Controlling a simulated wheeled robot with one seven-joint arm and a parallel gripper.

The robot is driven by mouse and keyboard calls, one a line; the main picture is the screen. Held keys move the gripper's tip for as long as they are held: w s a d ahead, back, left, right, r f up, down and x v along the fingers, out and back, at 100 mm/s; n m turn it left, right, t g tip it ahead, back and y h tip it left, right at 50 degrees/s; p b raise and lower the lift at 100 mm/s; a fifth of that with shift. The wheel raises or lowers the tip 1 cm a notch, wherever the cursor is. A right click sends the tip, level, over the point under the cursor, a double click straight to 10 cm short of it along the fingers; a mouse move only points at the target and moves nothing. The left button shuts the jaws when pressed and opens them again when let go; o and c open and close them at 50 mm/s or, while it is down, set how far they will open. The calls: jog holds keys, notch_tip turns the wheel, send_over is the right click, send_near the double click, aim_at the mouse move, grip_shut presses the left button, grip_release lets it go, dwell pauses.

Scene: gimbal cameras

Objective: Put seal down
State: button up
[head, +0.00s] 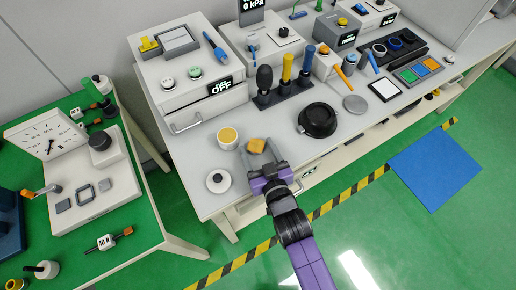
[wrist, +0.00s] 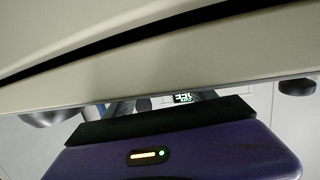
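My gripper (head: 256,149) is over the front edge of the white workbench, in the head view. Its two grey fingers stand apart, with a small orange-tan piece (head: 257,145) filling the space between their tips. The piece looks held; I cannot tell for sure that it is the seal, or how high it is above the bench top. In the wrist view, my purple gripper body fills the bottom, and a broad cream surface crosses the top. The fingertips and the piece cannot be made out there.
A white cup with yellow contents (head: 228,138) and a white round lid (head: 219,181) stand left of my gripper. A black round dish (head: 318,120) is to the right. Upright tools in a black rack (head: 285,92) stand behind. Some bare bench top lies between the piece and the dish.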

jog(key=shift+r, duration=0.2)
jog(key=v, duration=1.2)
